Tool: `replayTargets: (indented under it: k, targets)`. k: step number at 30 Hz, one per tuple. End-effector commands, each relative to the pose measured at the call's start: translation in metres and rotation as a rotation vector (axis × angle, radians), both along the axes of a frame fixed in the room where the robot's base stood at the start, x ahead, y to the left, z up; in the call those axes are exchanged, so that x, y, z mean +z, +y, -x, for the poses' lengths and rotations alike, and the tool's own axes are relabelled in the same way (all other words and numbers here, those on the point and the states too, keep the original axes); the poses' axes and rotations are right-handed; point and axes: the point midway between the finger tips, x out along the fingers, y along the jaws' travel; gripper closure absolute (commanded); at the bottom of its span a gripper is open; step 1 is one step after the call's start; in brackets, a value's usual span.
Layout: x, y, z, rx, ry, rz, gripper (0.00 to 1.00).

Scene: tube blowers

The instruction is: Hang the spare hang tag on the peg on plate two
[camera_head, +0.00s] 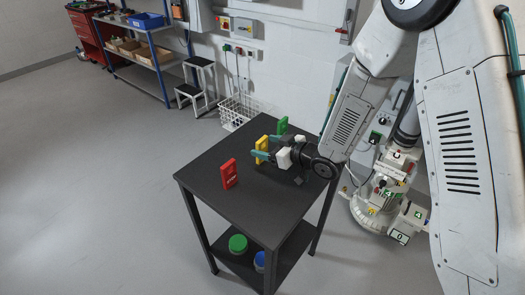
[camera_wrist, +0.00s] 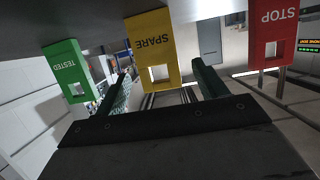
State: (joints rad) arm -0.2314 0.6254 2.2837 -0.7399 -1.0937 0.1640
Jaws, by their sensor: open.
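The yellow spare tag (camera_head: 262,149) stands on the dark table between a green tag (camera_head: 282,126) and a red tag (camera_head: 229,173). In the wrist view, the yellow tag (camera_wrist: 152,52) reads SPARE upside down and has a square hole. My gripper (camera_head: 262,149) is at the yellow tag from the right. In the wrist view its two green fingers (camera_wrist: 163,82) are spread, one on each side of the yellow tag's holed end, with gaps showing. The wrist view also shows the green TESTED tag (camera_wrist: 66,70) and the red STOP tag (camera_wrist: 274,35). I cannot identify the peg or plate two.
The table (camera_head: 215,200) has bare top at its front left. Its lower shelf holds a green-lidded jar (camera_head: 238,244) and a blue-lidded one (camera_head: 260,261). White machinery (camera_head: 385,205) stands behind right. A wire basket (camera_head: 238,111) is by the wall. Floor at left is clear.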

Motion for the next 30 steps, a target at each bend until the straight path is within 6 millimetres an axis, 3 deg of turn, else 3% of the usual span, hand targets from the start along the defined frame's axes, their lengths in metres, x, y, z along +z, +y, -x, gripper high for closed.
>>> replayTargets:
  k: [7,8,12,13,23,30]
  targets:
    - [-0.001,0.002,-0.001,-0.001,0.0,0.0,0.29]
    - [-0.001,0.001,-0.001,-0.001,0.0,0.0,0.34]
    - [0.0,0.001,-0.001,-0.001,0.0,0.0,0.73]
    - [0.0,0.001,-0.001,-0.001,0.0,0.0,0.76]
    - [0.002,0.001,-0.001,-0.001,-0.002,0.0,0.77]
    - [0.03,0.006,-0.001,0.007,-0.006,-0.001,0.77]
